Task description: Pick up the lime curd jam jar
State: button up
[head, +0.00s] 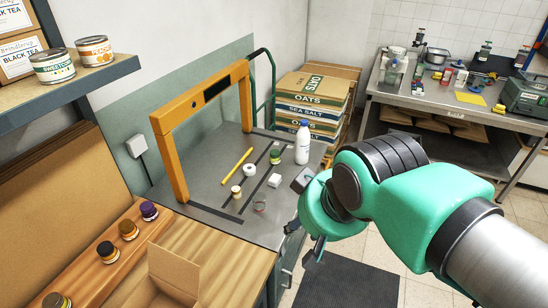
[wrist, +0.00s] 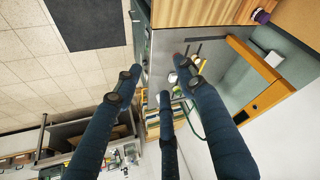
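Several small jars stand on the wooden counter in the head view: one with a purple lid (head: 149,210), one with a brownish-gold lid (head: 128,229), one with a black lid (head: 107,251) and one cut by the bottom edge (head: 57,300). A small green-topped jar (head: 275,157) stands on the grey metal table. The labels are too small to read, so I cannot tell which is lime curd. The purple-lidded jar also shows in the wrist view (wrist: 261,16). My gripper (wrist: 158,80) is open and empty, its fingers spread, right of the metal table and away from the jars.
An orange arch (head: 205,100) spans the metal table (head: 205,210), which holds a white bottle (head: 302,143), a yellow stick (head: 237,165) and small items. An open cardboard box (head: 165,278) is on the counter. A shelf with tins (head: 52,65) overhangs the left.

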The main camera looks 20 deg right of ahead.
jog(key=o, duration=0.7)
jog(key=shift+c, duration=0.2)
jog(key=w+d+r+p, duration=0.1)
jog(key=w+r+p, duration=0.15)
jog(key=w, duration=0.65)
jog(key=w+d+r+p, duration=0.1)
jog(key=w+r+p, duration=0.15)
jog(key=w, duration=0.55)
jog(key=w+d+f+p, duration=0.1)
jog(key=w+d+p, duration=0.1)
jog(key=w, duration=0.8)
jog(key=w+d+f+p, duration=0.1)
jog(key=w+d, duration=0.1)
jog(key=w, duration=0.7)
jog(key=w+d+f+p, duration=0.5)
jog(key=w+f, duration=0.4)
jog(key=w, duration=0.6)
jog(key=w+d+f+p, duration=0.1)
jog(key=w+d+f, duration=0.2)
jog(key=f, duration=0.2)
jog(key=w+d+f, duration=0.2)
jog(key=w+f, duration=0.1)
jog(key=f, duration=0.3)
jog(key=w+d+f+g+p, duration=0.1)
jog(key=w+d+f, duration=0.2)
jog(key=f, duration=0.3)
jog(key=shift+w+d+f+m+p, duration=0.15)
jog(key=shift+w+d+m+p, duration=0.25)
jog(key=shift+w, duration=0.15)
